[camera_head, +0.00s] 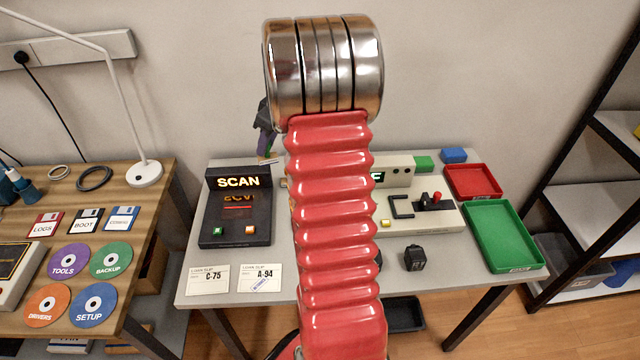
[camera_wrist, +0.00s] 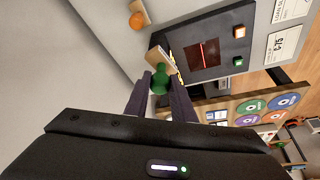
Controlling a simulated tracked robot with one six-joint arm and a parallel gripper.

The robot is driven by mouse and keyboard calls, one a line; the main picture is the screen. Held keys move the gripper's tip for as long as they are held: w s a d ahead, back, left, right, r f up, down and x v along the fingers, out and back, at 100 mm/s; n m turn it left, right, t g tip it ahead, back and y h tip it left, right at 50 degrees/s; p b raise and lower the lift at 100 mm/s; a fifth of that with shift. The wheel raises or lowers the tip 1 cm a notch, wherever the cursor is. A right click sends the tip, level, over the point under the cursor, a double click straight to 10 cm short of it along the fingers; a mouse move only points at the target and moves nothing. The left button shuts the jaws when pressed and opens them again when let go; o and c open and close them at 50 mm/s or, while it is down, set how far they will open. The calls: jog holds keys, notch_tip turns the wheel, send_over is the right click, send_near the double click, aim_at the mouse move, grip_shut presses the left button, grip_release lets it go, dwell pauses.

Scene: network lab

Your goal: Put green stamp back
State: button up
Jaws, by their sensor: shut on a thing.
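The green stamp has a rounded green handle (camera_wrist: 160,80) and a tan block-like base (camera_wrist: 160,58). In the wrist view my gripper (camera_wrist: 161,84) is shut on the green handle, with one dark finger on each side. The base points away from the gripper, beside the black SCAN unit in the picture. Whether it touches the table is unclear. In the head view my gripper (camera_head: 265,150) shows only partly, left of my red arm and above the table's back edge. An orange-handled stamp (camera_wrist: 137,20) with a tan base stands farther off in the wrist view.
The SCAN unit (camera_head: 237,205) stands left on the grey table, with slips C-75 (camera_head: 207,279) and A-94 (camera_head: 261,278) in front. A green block (camera_head: 424,163), blue block (camera_head: 454,155), red tray (camera_head: 472,182) and green tray (camera_head: 502,236) are right. My arm hides the middle.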

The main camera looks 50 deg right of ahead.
jog(key=s+d+f+n, duration=0.1)
jog(key=s+d+f, duration=0.2)
jog(key=s+d, duration=0.6)
jog(key=d, duration=0.4)
jog(key=shift+f+n+y, duration=0.3)
jog(key=shift+f, duration=0.05)
notch_tip(320, 180, down, 6)
jog(key=shift+f, duration=0.15)
jog(key=shift+f, duration=1.85)
jog(key=o, duration=0.8)
